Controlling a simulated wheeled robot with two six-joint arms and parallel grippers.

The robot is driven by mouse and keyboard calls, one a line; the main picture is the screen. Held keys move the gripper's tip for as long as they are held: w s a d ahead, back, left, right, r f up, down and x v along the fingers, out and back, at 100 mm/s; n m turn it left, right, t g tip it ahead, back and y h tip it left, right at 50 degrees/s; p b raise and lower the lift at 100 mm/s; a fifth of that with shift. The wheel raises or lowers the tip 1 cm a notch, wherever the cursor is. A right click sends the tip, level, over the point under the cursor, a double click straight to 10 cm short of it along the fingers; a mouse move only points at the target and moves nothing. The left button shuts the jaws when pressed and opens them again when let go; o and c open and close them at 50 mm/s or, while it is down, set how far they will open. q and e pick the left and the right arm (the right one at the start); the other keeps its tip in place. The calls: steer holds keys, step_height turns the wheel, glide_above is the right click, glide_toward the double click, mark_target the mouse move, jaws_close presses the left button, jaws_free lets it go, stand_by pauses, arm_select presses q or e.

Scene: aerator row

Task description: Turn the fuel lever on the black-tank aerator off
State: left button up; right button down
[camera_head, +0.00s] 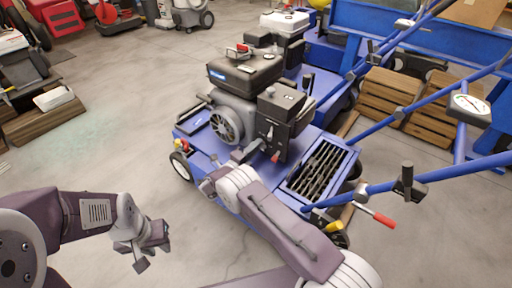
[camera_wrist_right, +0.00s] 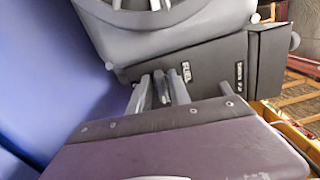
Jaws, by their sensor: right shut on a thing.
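The black-tank aerator (camera_head: 245,72) stands mid-picture in the head view, its engine on a blue deck. My right gripper (camera_head: 238,156) reaches in to the lower front of its engine. In the right wrist view the fingers (camera_wrist_right: 163,92) are shut on a small grey lever just left of the FUEL label (camera_wrist_right: 187,76). This is the fuel lever (camera_wrist_right: 161,84); it is mostly hidden between the fingers, so its exact angle cannot be told. My left gripper (camera_head: 150,252) hangs open and empty over the floor at lower left.
A slotted black grate (camera_head: 322,170) is on the deck right of the engine. Blue handlebars with a gauge (camera_head: 470,104) and a red-tipped lever (camera_head: 378,216) run to the right. A second machine (camera_head: 285,22) stands behind.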

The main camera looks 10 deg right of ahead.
steer(key=shift+f+n, duration=0.1)
steer(key=shift+n, duration=0.5)
steer(key=c, duration=1.5)
jaws_free()
steer(key=shift+o, duration=0.2)
steer(key=shift+s+a, duration=0.1)
steer(key=shift+a, duration=0.05)
steer(key=p+v, duration=0.3)
steer(key=v, duration=0.5)
steer(key=shift+p, duration=0.4)
steer(key=shift+s+a, duration=0.3)
steer(key=shift+a, duration=0.05)
